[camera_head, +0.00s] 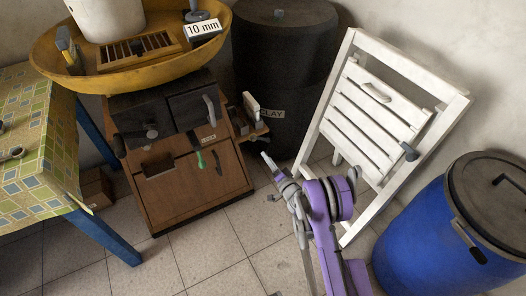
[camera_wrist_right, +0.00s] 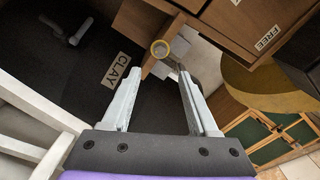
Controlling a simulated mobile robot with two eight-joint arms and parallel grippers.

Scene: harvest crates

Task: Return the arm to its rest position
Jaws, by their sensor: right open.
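My right arm, purple and grey, reaches up from the bottom of the head view. Its right gripper (camera_head: 268,176) is in front of the wooden cabinet (camera_head: 170,203) and the dark clay drum (camera_head: 285,70). In the right wrist view the two pale fingers of the right gripper (camera_wrist_right: 157,78) stand apart with nothing held between them. My left gripper is in neither view.
A white folded slatted chair (camera_head: 372,112) leans right of the gripper, and a blue barrel (camera_head: 430,235) stands at the lower right. A yellow basin (camera_head: 130,80) tops the cabinet. A table with a patterned cloth (camera_head: 35,150) is at left. Tiled floor (camera_head: 215,255) shows clear between.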

